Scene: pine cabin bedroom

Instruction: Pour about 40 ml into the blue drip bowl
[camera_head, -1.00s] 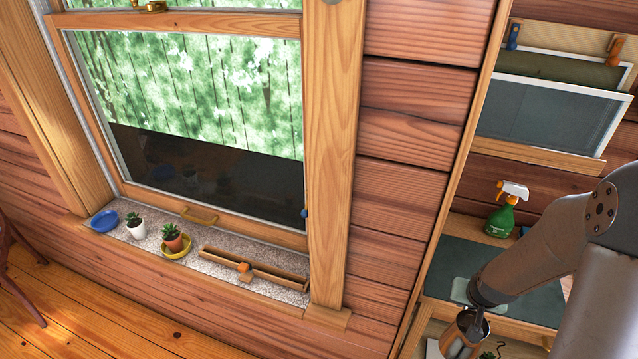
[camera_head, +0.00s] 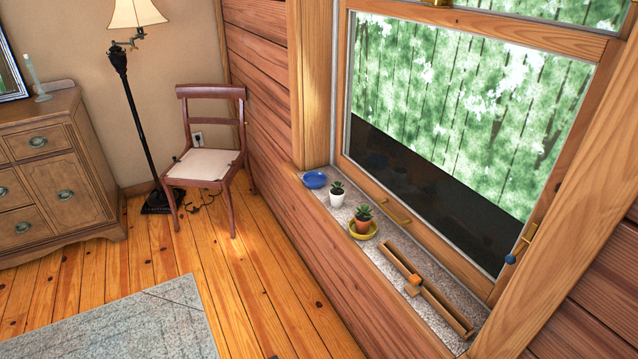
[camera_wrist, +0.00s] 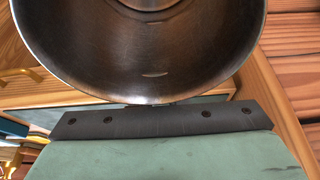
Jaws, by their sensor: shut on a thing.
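The blue drip bowl (camera_head: 315,180) sits at the far left end of the granite window sill (camera_head: 345,222) in the head view. It looks shallow, and I cannot tell whether it holds any liquid. In the wrist view, my gripper (camera_wrist: 155,121) is shut on a metal vessel (camera_wrist: 140,60) with a wide round mouth. A small pale glint shows on its dark inner wall; I cannot tell how much liquid is inside. My gripper and the vessel are out of the head view.
Right of the bowl stand a white potted plant (camera_head: 337,197) and a terracotta pot (camera_head: 361,223) on a yellow saucer (camera_head: 371,233). A long wooden trough (camera_head: 440,303) lies nearer. The window (camera_head: 450,110) rises behind. A chair (camera_head: 208,150) stands left; floor between is clear.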

